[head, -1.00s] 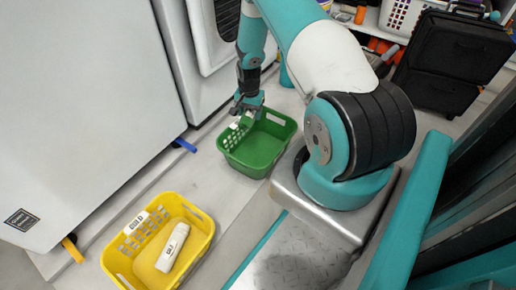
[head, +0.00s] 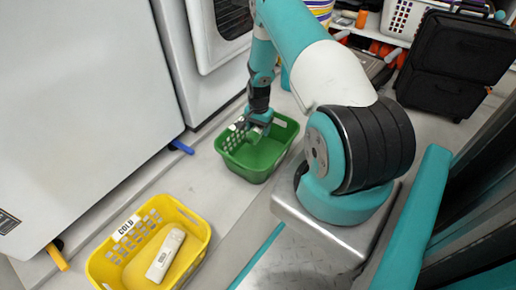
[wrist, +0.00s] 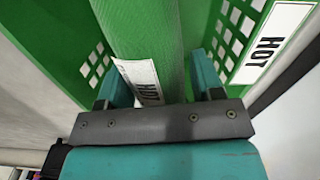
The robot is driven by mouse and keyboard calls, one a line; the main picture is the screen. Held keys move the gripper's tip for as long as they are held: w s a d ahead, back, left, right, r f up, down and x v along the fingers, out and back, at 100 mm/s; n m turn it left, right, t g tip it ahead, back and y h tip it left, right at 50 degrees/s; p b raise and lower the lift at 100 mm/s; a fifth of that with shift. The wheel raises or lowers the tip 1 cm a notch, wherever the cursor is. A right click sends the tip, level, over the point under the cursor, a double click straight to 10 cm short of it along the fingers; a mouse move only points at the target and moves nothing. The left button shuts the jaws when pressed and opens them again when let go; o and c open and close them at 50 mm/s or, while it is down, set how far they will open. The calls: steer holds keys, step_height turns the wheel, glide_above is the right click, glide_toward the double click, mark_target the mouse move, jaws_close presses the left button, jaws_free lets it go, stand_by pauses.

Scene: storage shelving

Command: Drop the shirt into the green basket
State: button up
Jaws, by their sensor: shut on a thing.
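The green basket (head: 231,167) stands on the floor in the middle of the head view. Its green perforated wall and a HOT label (wrist: 279,30) show close up in the wrist view. My gripper (head: 254,131) is over the green basket, with its fingers at about rim height. In the wrist view my gripper (wrist: 153,92) is shut on a green rolled cloth, which I take as the shirt (wrist: 152,38). The shirt has a white tag and extends away from the fingers into the basket's opening. In the head view the shirt is hard to tell from the green basket.
A yellow basket (head: 196,222) labelled COLD stands at the lower left with a white rolled item (head: 166,256) in it. White appliances (head: 85,90) line the left side. Black cases (head: 455,60) and a white basket (head: 408,18) are at the upper right.

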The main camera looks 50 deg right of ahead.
steer(key=o, duration=1.1)
steer(key=shift+r, duration=0.15)
step_height(320, 180, up, 17)
steer(key=p, duration=0.9)
steer(key=shift+r, duration=0.1)
